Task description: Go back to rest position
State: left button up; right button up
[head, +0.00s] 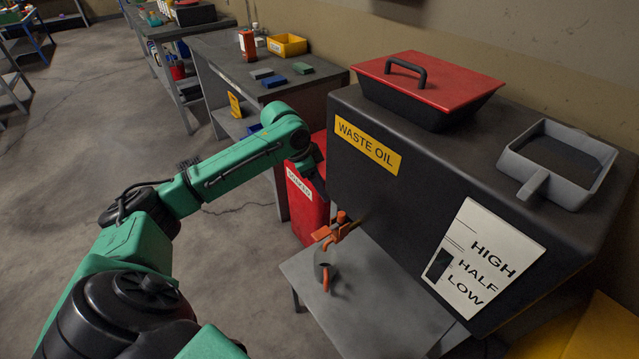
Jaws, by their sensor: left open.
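My left arm, green with black joints, reaches in from the lower left towards the dark waste oil tank (400,210). My left gripper (319,186) is dark and small, near the tank's left end, in front of the red container. It is open and I see nothing held in it. The gripper is above and apart from the cup. My right gripper is not in view.
A red-lidded black bin (430,85) and a grey tray (560,165) sit on the tank. A red container (305,205) stands left of the tank. A workbench (225,60) holds a yellow bin (287,45) and small boxes. The floor (90,130) at left is clear.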

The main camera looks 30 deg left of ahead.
pick_arm(q)
jog(key=w+a+f+n+t+y, duration=0.1)
jog(key=a+f+n, duration=0.1)
jog(key=f, duration=0.6)
jog(key=a+f+n, duration=0.2)
jog(key=f, duration=0.6)
jog(key=s+a+f+n+y, duration=0.1)
jog(key=s+f, duration=0.3)
jog(key=f, duration=0.3)
jog(key=s+a+f+n+y, duration=0.1)
jog(key=s+f, duration=0.2)
jog(key=f, duration=0.4)
jog(key=s+d+f+g, duration=0.1)
jog(key=s+d+f, duration=0.1)
jog(key=s+f, duration=0.6)
jog(key=s+d+f+g, duration=0.1)
jog(key=s+d+f, duration=0.1)
jog(key=s+f, duration=0.65)
jog(key=s+d+f, duration=0.1)
jog(key=s+d, duration=0.2)
jog(key=s, duration=0.5)
jog(key=s+d+f+g, duration=0.1)
jog(key=s+d, duration=0.3)
jog(key=s, duration=0.5)
jog(key=shift+d+f, duration=0.15)
jog(key=shift+d, duration=0.05)
